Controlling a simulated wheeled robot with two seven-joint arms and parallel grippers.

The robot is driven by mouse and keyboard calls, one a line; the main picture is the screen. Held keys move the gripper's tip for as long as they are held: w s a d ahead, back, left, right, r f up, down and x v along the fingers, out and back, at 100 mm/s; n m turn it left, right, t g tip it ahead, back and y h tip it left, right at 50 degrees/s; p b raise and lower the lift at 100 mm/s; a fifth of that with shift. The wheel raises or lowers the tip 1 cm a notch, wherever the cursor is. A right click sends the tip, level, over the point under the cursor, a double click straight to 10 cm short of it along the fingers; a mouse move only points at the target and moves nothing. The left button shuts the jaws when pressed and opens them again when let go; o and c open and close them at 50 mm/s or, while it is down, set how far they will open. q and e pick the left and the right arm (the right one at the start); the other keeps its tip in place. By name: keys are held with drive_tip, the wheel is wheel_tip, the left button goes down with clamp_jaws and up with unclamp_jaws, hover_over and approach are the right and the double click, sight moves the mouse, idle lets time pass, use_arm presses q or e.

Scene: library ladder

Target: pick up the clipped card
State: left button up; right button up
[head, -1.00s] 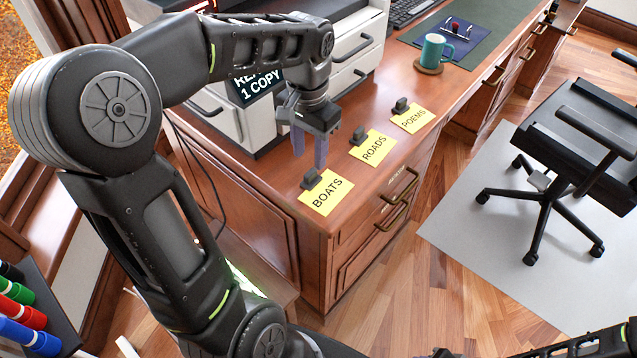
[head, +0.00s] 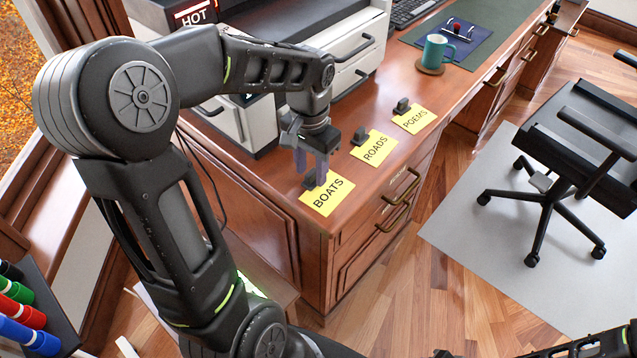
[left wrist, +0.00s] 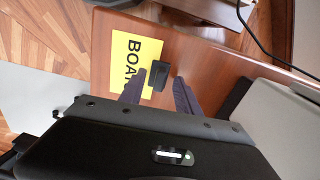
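The yellow BOATS card (head: 328,195) lies at the near corner of the wooden desk, with a dark clip (head: 309,181) at its back edge. My left gripper (head: 312,168) points down just above this clip. In the left wrist view, its two open fingers (left wrist: 157,92) stand apart on either side of the clip (left wrist: 158,72), and part of the BOATS card (left wrist: 135,58) shows beyond. I cannot tell whether the fingers touch the clip. The ROADS card (head: 374,148) and POEMS card (head: 413,120) lie farther back, each with a dark clip. My right gripper is not seen.
A printer-like machine (head: 232,118) stands behind my left gripper. A teal mug (head: 436,50) on a coaster and a dark mat (head: 462,38) are farther along the desk (head: 452,92). An office chair (head: 570,150) stands right, on a pale floor mat.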

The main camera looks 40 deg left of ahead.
use_arm(q)
drive_tip(key=shift+c, duration=0.2)
clamp_jaws()
idle(0.4)
